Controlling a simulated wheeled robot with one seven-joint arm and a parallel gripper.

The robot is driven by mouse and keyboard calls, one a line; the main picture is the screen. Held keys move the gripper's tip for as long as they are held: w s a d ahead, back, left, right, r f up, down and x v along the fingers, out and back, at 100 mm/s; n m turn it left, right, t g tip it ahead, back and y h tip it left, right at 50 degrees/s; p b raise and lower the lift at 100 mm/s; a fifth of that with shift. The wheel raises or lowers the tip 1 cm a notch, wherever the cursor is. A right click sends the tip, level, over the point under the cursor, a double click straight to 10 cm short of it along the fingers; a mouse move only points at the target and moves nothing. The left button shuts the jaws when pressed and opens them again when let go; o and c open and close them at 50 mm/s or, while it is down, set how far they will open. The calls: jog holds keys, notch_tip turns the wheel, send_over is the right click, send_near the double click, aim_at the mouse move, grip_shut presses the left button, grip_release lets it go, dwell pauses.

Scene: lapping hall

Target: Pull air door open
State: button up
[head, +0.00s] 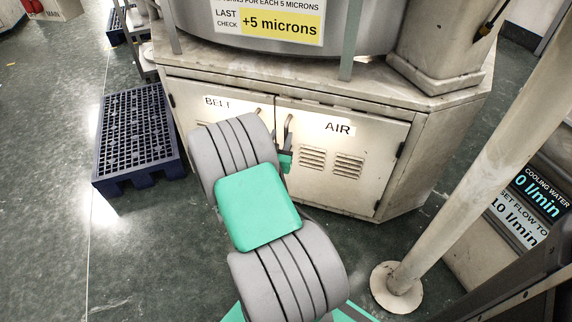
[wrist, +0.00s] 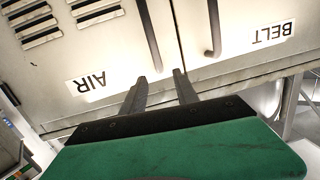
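The AIR door (head: 378,172) is the right one of two pale doors on the machine's base cabinet and looks shut. Its dark bar handle (head: 288,128) stands near the seam between the doors. In the wrist view, which is turned over, the AIR door (wrist: 95,45) is on the left and its handle (wrist: 149,35) runs down towards my fingers. My gripper (wrist: 160,80) is open, with the handle's end appearing between the fingertips. I cannot tell whether the fingers reach around it. In the head view my arm mostly hides my gripper.
The BELT door (head: 205,115) adjoins on the left, with its own handle (wrist: 213,30). A dark blue pallet (head: 135,135) lies left on the floor. A pale post (head: 440,190) and a cooling water panel (head: 530,208) stand right. Floor before the AIR door is partly clear.

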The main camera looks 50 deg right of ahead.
aim_at(286, 136)
notch_tip(286, 136, down, 6)
jog(key=s+n+t+b, duration=0.1)
jog(key=t+b, duration=0.1)
jog(key=shift+n, duration=0.3)
jog(key=p+x, duration=0.1)
jog(key=x, duration=0.6)
jog(key=shift+w+d+r, duration=0.15)
jog(key=shift+d+r, duration=0.05)
jog(key=shift+d, duration=0.15)
jog(key=shift+c, duration=0.6)
grip_shut()
